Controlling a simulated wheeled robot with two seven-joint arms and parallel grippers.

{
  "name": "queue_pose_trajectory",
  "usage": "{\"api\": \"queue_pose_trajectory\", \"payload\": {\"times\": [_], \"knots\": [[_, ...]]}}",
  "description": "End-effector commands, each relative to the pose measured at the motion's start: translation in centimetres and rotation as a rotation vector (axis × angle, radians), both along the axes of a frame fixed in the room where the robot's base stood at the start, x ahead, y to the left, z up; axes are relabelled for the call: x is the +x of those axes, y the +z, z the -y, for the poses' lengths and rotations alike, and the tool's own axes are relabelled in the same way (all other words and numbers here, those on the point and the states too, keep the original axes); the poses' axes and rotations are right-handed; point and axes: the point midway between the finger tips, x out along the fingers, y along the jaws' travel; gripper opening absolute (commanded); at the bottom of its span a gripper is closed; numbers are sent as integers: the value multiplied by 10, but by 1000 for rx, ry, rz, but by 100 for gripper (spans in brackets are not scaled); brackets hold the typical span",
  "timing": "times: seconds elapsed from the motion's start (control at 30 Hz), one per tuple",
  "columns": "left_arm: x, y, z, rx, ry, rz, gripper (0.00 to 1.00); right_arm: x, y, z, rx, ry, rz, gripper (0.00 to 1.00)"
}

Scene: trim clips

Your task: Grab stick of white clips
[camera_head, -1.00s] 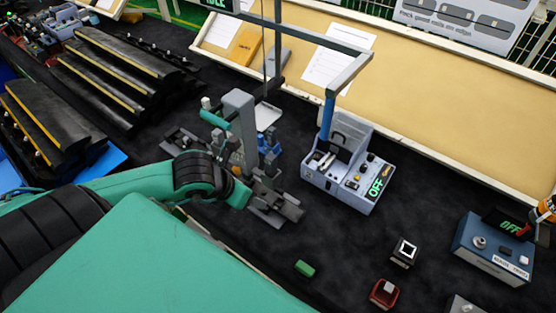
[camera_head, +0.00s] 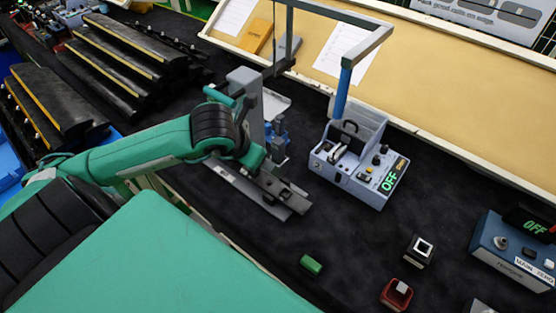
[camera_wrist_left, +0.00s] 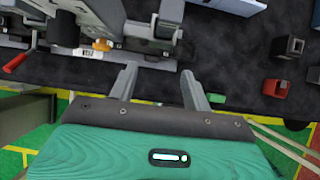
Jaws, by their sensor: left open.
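My left gripper (camera_head: 284,192) hangs low over the black mat beside a grey metal rail fixture (camera_head: 240,187). In the left wrist view its two grey fingers (camera_wrist_left: 158,82) are apart with nothing between them. A pale grey bar of the fixture (camera_wrist_left: 118,54) lies just beyond the fingers. Black stepped racks with yellow strips (camera_head: 112,62) stand at the far left in the head view, well away from the gripper. Small pale pieces sit along their edges, too small to identify. I cannot make out a stick of white clips for certain. My right gripper is not in view.
A grey control box (camera_head: 350,165) reading OFF stands right of the fixture. A green block (camera_head: 311,264), a red block (camera_head: 396,294) and a black block (camera_head: 419,251) lie in front. A blue box (camera_head: 515,250) is at right. A tan board (camera_head: 420,85) lines the back.

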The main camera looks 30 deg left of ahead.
Motion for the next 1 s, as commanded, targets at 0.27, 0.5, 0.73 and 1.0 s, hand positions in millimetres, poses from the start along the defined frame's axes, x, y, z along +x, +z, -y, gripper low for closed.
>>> {"api": "queue_pose_trajectory", "payload": {"times": [0.27, 0.5, 0.73, 1.0], "knots": [[22, 5, 2, -2, -1, 2, 49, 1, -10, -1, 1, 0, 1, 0], [44, 3, 4, -1, -3, 0, 49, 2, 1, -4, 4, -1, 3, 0], [69, 6, 6, -4, -1, 1, 49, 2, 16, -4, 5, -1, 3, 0], [87, -18, 7, 0, -2, -4, 49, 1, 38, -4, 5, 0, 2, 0]]}}
